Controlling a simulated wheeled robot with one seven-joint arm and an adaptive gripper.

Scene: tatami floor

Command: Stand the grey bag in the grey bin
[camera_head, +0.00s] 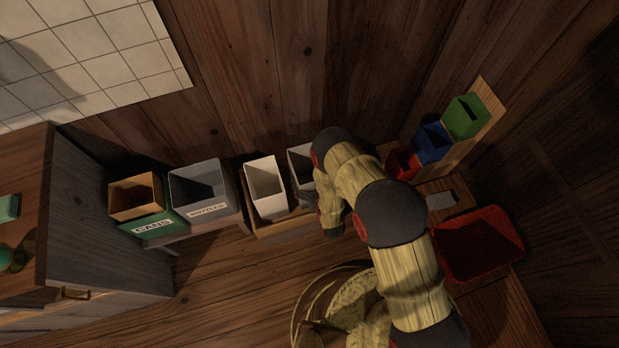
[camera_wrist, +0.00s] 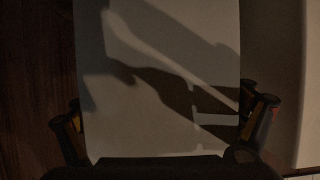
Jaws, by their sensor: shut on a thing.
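The grey bag (camera_head: 301,163) is a tall open-topped box shape, partly hidden behind my arm in the head view. In the wrist view a broad pale grey face (camera_wrist: 160,60), apparently this bag, fills the space between my fingers. My gripper (camera_wrist: 162,118) is shut on it, with one finger at each side. The head view hides my fingers behind the arm. The grey bin (camera_head: 207,212), labelled BOTTLES, stands to the left, beyond a white bag. Its inside is dark and its floor cannot be made out.
The white bag (camera_head: 265,188) stands between the grey bag and the bin. A green CANS bin (camera_head: 150,226) with a tan bag (camera_head: 135,210) adjoins the grey bin. A cabinet (camera_head: 95,225) is at left, a round basket (camera_head: 310,305) in front, a red tray (camera_head: 480,245) at right.

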